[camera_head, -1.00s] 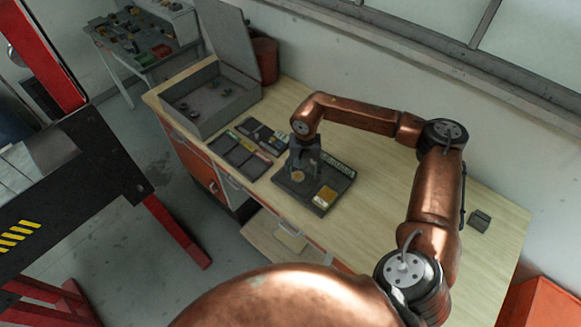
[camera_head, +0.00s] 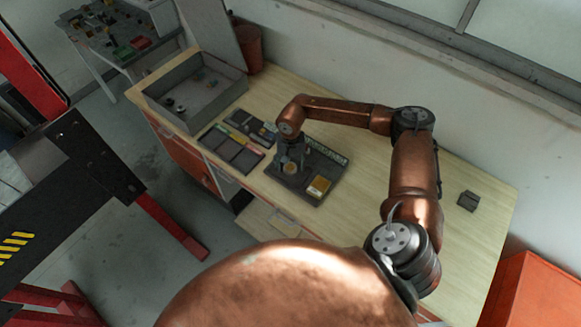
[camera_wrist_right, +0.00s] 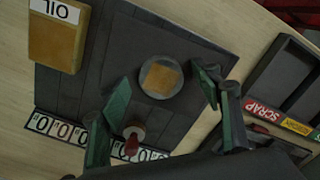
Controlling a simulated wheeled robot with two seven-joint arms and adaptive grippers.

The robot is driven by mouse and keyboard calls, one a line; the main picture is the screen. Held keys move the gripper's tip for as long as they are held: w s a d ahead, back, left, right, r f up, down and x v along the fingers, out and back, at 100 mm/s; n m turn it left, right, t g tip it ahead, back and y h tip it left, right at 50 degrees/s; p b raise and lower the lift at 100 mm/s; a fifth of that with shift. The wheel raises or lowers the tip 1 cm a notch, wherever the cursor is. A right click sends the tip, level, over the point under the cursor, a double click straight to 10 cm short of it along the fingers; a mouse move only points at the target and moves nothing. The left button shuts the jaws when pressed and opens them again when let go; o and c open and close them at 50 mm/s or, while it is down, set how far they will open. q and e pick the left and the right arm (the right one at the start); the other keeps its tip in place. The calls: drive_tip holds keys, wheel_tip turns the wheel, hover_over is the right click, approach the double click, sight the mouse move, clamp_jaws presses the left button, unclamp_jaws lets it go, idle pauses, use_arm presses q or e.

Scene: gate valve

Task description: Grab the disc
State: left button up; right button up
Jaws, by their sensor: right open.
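The disc (camera_wrist_right: 161,76) is a round grey piece with an orange-brown square on top. It lies on a dark board (camera_wrist_right: 190,42) on the workbench. It also shows small in the head view (camera_head: 291,169). My right gripper (camera_wrist_right: 163,91) is open and empty, with one finger on either side of the disc's near side in the wrist view. In the head view my right gripper (camera_head: 290,160) is low over the board beside the disc. Whether the fingers touch the board cannot be told. My left gripper is not in view.
An open grey box (camera_head: 195,92) stands left; the bench's right side is mostly clear.

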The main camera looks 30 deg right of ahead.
drive_tip(key=shift+w+f, duration=0.1)
drive_tip(key=shift+a, duration=0.1)
drive_tip(key=c, duration=1.4)
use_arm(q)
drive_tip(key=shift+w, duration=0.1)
use_arm(e)
drive_tip(key=shift+c, duration=0.8)
